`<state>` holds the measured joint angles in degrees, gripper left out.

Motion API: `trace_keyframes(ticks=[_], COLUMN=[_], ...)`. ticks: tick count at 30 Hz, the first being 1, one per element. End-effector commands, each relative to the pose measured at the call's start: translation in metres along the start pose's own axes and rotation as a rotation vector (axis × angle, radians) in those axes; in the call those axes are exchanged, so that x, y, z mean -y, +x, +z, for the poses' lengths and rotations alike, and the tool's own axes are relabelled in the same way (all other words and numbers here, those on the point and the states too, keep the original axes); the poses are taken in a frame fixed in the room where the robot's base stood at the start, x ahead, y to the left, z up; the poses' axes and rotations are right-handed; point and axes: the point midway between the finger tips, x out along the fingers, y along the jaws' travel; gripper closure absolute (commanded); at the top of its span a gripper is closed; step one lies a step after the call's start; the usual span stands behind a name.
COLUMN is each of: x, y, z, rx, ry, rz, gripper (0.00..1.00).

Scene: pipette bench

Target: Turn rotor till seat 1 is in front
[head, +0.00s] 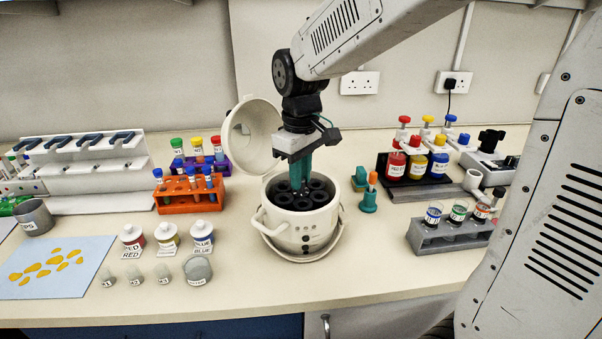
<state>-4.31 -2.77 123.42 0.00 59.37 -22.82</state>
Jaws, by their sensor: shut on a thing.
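The centrifuge (294,234) is a cream round pot with a side handle, standing mid-bench with its round lid (252,136) swung open to the back left. Inside it lies the dark rotor (286,199) with several round seats around its rim. My gripper (298,187) points straight down into the bowl, its green fingers shut at the rotor's middle. The rotor's hub is hidden by the fingers. The seat numbers are too small to read, so I cannot tell which seat is in front.
An orange rack (190,200) with blue-capped tubes stands to the left, with labelled bottles (168,238) in front. A green holder (368,202) stands close right of the centrifuge. A grey rack (450,235) with jars is further right. Bench front is mostly clear.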

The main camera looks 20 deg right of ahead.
Motion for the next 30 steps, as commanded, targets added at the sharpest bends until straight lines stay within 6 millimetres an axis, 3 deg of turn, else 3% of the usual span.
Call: trace_keyframes(ticks=[12,13,15,25,30], x=[0.0,0.0,0.0,0.0,0.0], y=[-0.001,-0.001,-0.001,-0.003,-0.025], z=[0.0,0.0,0.0,0.0,-0.001], rx=[-0.002,-0.002,-0.002,-0.001,-0.004], ry=[-0.007,-0.007,-0.007,-0.007,-0.007], rz=[0.001,0.001,0.001,0.001,0.002], gripper=[1.0,0.79,0.6,0.6,0.6])
